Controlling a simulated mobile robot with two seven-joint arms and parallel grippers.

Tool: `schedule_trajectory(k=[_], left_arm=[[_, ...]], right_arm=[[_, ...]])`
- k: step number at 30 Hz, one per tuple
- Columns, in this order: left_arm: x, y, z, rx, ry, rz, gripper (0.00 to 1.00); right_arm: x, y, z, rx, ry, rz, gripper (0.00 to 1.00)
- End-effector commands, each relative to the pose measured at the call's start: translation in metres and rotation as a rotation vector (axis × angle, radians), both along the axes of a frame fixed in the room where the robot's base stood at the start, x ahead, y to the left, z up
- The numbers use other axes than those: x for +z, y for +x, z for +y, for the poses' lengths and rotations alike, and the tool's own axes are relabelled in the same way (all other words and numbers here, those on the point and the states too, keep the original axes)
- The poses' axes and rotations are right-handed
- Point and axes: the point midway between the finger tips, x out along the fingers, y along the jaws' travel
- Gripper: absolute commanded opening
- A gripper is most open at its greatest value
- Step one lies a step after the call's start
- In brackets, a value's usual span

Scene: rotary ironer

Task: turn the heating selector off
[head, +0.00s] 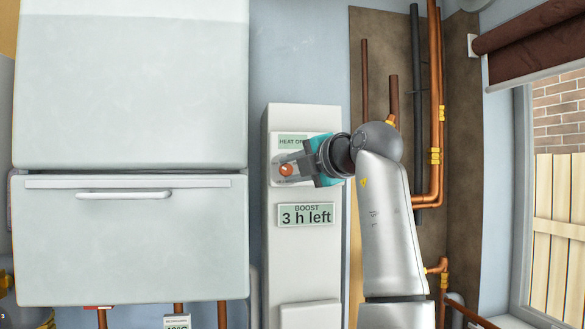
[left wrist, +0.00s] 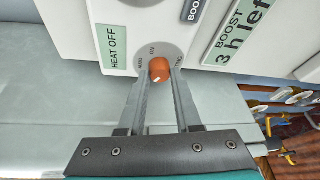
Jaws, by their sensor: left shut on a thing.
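The heating selector is an orange-red round knob (head: 286,170) on a tall white panel (head: 310,250). In the left wrist view the knob (left wrist: 159,70) sits on a grey dial plate with small lettering, including "ON", and has a short white mark on its face. My left gripper (head: 288,169) has one finger on each side of the knob and is shut on it; the fingers also show in the left wrist view (left wrist: 160,76). A green label (head: 292,142) reading "HEAT OFF" is just above the knob, partly covered by my gripper. My right gripper is not in view.
A display (head: 306,214) below the knob reads "BOOST 3 h left". A large white cabinet with a handled front (head: 130,240) stands left of the panel. Copper pipes (head: 435,100) run up the wall at right, beside a window (head: 555,200).

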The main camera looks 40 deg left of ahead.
Motion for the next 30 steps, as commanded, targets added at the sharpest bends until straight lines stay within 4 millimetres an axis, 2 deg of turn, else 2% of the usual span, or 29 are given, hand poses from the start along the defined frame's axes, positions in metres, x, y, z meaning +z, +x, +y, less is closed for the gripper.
schedule_trajectory(k=[7, 8, 15, 25, 30], left_arm=[[0.000, 0.000, 0.000, 0.000, -0.002, -0.002, 0.00], [0.000, 0.000, 0.000, 0.000, -0.002, -0.002, 0.34], [0.000, 0.000, 0.000, 0.000, -0.001, 0.000, 0.61], [0.000, -0.001, -0.003, -0.001, 0.000, 0.000, 0.63], [0.002, -0.007, -0.025, -0.004, 0.002, -0.002, 0.63]], right_arm=[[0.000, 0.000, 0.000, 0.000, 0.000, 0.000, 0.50], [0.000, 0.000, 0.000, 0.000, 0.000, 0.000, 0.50], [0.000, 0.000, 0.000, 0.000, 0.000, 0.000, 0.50], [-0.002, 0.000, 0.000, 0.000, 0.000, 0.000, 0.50], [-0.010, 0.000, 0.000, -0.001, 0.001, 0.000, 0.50]])
